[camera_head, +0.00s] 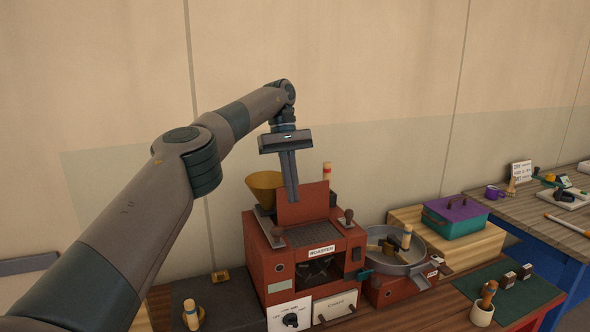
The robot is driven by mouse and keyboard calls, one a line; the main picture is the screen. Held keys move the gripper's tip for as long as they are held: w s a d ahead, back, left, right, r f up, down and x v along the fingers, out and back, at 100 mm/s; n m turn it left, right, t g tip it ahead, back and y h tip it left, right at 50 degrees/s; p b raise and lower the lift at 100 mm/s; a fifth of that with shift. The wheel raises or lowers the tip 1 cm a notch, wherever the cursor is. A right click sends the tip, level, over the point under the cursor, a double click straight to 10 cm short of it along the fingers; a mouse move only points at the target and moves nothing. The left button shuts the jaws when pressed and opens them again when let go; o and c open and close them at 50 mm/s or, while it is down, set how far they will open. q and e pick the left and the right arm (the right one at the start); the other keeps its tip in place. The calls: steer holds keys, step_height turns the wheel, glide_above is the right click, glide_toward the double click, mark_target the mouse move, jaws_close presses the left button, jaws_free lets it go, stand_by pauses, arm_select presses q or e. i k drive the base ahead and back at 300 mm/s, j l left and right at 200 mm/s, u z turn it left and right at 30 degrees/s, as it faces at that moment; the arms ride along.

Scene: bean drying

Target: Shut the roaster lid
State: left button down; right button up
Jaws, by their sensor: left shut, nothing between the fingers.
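The red roaster (258,265) stands on the wooden bench against the wall. A red panel that looks like its lid (314,204) stands upright on top, behind a dark slatted plate (316,233). My left gripper (293,198) points down with its fingers shut and empty. The fingers overlap the left part of the panel in the picture; I cannot tell whether they touch it. My right gripper is out of view.
A yellow funnel (264,181) rises behind the roaster's left side. A round metal pan (378,263) sits to its right, with a green box with a purple lid (455,217) beyond. A brush in a pale cup (482,312) stands at the front right.

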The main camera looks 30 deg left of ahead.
mark_target(313, 204)
steer(key=i+j, duration=0.3)
steer(key=i, duration=0.15)
steer(key=i+j, duration=0.35)
steer(key=i, duration=0.05)
